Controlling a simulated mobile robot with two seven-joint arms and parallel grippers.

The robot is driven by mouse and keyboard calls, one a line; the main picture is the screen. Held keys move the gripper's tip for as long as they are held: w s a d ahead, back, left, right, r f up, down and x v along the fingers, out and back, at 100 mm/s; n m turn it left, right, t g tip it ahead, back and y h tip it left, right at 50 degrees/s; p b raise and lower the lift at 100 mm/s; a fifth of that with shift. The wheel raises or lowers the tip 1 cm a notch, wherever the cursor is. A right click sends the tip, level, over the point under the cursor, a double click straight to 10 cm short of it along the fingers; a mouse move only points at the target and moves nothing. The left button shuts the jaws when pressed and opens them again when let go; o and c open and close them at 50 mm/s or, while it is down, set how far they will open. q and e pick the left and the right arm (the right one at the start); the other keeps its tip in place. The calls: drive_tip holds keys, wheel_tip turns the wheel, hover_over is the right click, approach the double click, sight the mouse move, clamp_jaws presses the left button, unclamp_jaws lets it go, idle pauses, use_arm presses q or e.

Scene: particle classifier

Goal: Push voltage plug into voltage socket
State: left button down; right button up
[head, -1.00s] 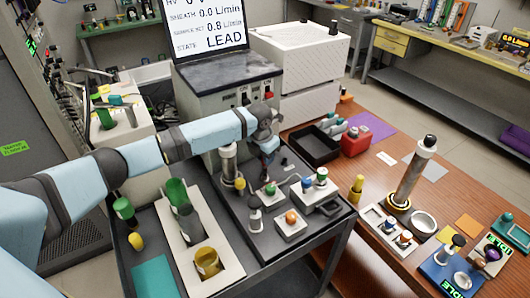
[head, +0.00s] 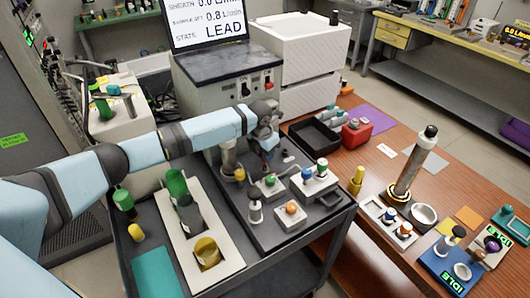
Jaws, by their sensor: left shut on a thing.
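My left gripper (head: 267,145) is over the dark cart top, pointing down, in front of the grey instrument. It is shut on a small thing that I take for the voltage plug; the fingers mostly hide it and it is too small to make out. Just below the fingertips is a small white block with a green knob (head: 269,181). To its right is a larger white box (head: 318,191) with blue and green knobs. I cannot tell which opening is the voltage socket. My right gripper is not in view.
A metal cylinder (head: 229,158) stands close left of the gripper. A white block with an orange knob (head: 291,209) and a small post (head: 255,212) are nearer the front. The grey instrument (head: 230,85) stands behind. A black tray (head: 314,138) lies on the wooden table to the right.

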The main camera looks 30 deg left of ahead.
use_arm(q)
drive_tip(key=shift+p, duration=0.75)
idle(1.0)
drive_tip(key=shift+s+f+b, duration=0.1)
drive_tip(key=shift+f+b, duration=0.5)
drive_tip(key=shift+f, duration=0.9)
drive_tip(key=c, duration=0.9)
unclamp_jaws()
drive_tip(key=shift+f, duration=0.1)
drive_tip(key=r, duration=0.4)
drive_tip(key=s+r, duration=0.1)
drive_tip(key=r, duration=0.4)
drive_tip(key=s+r, duration=0.1)
drive_tip(key=r, duration=0.3)
drive_tip(key=shift+a+r, duration=0.25)
drive_tip(key=shift+r, duration=0.15)
